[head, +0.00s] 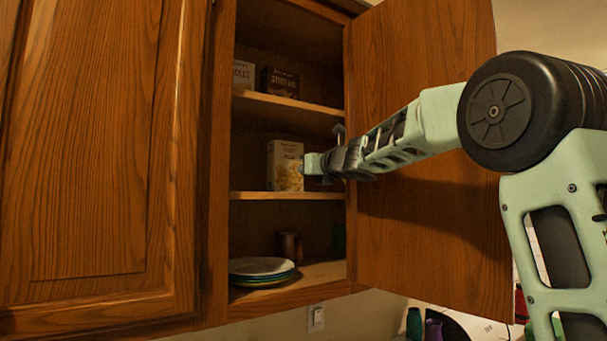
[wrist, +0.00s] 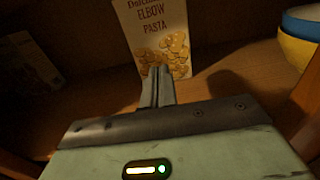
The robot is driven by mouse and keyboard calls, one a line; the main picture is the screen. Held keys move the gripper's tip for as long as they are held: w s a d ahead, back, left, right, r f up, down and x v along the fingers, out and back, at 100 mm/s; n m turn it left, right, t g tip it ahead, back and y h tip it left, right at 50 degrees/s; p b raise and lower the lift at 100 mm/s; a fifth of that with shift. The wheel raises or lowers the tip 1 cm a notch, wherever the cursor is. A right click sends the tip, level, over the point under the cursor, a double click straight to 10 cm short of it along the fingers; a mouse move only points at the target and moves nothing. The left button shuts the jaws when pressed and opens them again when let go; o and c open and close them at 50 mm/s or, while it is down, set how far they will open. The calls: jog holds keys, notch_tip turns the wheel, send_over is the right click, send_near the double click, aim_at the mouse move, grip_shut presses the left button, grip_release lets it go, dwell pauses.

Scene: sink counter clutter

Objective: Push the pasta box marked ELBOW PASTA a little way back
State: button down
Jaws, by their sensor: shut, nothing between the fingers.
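The ELBOW PASTA box (head: 285,166) stands upright on the middle shelf of the open cabinet, white with pasta pictured on its front. In the wrist view the box (wrist: 154,28) faces me, with its name readable. My gripper (head: 306,163) reaches in from the right with its fingers shut and empty. In the wrist view the fingertips (wrist: 158,72) are at the lower front of the box. They look very close to it or touching; I cannot tell which.
The open cabinet door (head: 430,200) is right of the shelves, near my arm. Two boxes, one white (head: 243,75) and one dark (head: 280,82), stand on the upper shelf. Below are stacked plates (head: 262,267) and a brown cup (head: 290,246). Bowls (wrist: 300,38) show at the right.

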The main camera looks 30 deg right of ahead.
jog(key=s+b, duration=0.2)
jog(key=s, duration=0.6)
jog(key=shift+d, duration=0.2)
